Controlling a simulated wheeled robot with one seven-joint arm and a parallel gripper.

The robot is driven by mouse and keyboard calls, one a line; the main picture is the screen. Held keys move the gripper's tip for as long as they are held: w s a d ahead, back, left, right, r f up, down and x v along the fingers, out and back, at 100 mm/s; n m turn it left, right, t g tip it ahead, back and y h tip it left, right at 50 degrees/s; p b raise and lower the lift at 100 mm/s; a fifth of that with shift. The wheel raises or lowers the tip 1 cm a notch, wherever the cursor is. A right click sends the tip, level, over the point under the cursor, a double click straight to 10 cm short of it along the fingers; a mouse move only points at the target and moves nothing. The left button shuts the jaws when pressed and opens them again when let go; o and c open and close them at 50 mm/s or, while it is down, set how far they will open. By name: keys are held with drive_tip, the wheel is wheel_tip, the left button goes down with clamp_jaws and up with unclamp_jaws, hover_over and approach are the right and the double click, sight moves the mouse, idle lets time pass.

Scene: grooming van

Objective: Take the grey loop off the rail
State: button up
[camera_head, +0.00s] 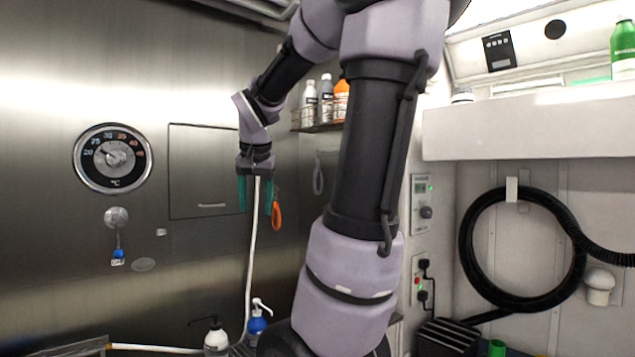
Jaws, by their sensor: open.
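The grey loop (318,176) hangs against the steel wall, below the bottle shelf and just left of my arm. The rail it hangs from is too indistinct to make out. My gripper (255,205) points down with its two teal fingers apart, to the left of the grey loop and at a slightly lower height. An orange loop (277,215) hangs close beside the right finger; its upper part is hidden behind the gripper. A pale hose (251,250) shows between the fingers and runs downward; I cannot tell whether it touches them.
A shelf of bottles (325,126) is above the grey loop. My arm blocks the view to its right. Pump bottles (216,340) stand below. A round thermometer dial (112,158) is on the left wall. A black coiled hose (470,250) hangs at the right.

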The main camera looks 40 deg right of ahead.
drive_tip(key=w+d+r+m+g+h, duration=0.1)
drive_tip(key=w+d+m+g+h, duration=0.2)
drive_tip(key=w+d, duration=0.6)
drive_tip(key=w+d+r+m+g+h, duration=0.1)
drive_tip(key=w+d+r+m+h, duration=0.25)
drive_tip(key=d, duration=0.95)
drive_tip(key=m+h, duration=0.2)
drive_tip(key=h, duration=0.7)
approach(315, 166)
drive_tip(key=shift+g, duration=0.4)
drive_tip(key=d, duration=0.6)
drive_tip(key=shift+w+f, duration=0.25)
drive_tip(key=shift+f, duration=0.1)
drive_tip(key=d, duration=0.5)
drive_tip(key=shift+s+r, duration=0.15)
drive_tip(key=shift+r, duration=0.15)
clamp_jaws()
